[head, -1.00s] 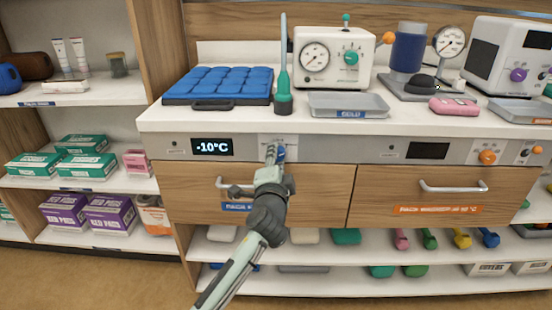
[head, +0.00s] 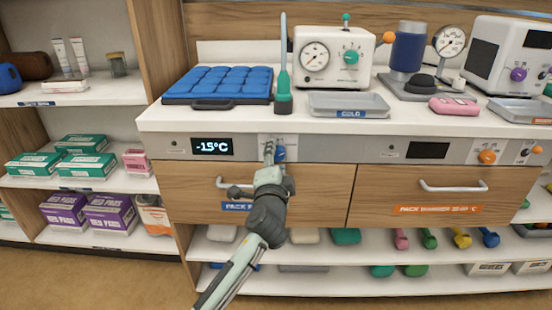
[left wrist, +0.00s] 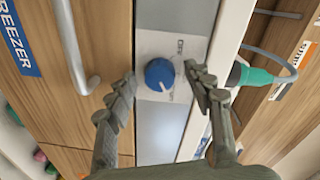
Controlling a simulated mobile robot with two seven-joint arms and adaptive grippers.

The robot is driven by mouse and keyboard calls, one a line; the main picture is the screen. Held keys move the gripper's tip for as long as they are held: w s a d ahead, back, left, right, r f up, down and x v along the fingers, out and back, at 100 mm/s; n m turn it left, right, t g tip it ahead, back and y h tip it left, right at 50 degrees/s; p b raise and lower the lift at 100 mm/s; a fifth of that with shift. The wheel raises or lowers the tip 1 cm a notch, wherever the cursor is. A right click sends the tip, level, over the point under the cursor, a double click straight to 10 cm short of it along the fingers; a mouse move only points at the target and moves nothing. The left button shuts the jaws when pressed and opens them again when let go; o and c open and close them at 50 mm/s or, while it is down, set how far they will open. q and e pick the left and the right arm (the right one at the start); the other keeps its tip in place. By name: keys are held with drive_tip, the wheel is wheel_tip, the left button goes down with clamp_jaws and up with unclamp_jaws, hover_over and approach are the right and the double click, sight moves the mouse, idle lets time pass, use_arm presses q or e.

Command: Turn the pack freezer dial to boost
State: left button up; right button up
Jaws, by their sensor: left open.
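The pack freezer dial is a blue knob with a pale pointer mark (left wrist: 160,75), set on a white plate in the left wrist view. In the head view the blue dial (head: 280,153) is partly hidden behind my left gripper (head: 270,155). The left wrist view shows my left gripper (left wrist: 163,88) open, one finger on each side of the dial, with gaps between the fingers and the knob. The freezer display (head: 212,147) reads -15°C. The lettering by the dial is too small to read fully. My right gripper is not in view.
The freezer drawer (head: 320,190) with its handle is below the dial. A blue cold-pack tray (head: 217,87), a teal probe (head: 284,85) and a metal tray (head: 347,104) stand on the counter above.

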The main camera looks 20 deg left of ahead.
use_arm(q)
drive_tip(key=v, duration=1.1)
drive_tip(key=shift+s, duration=0.3)
drive_tip(key=shift+f, duration=0.1)
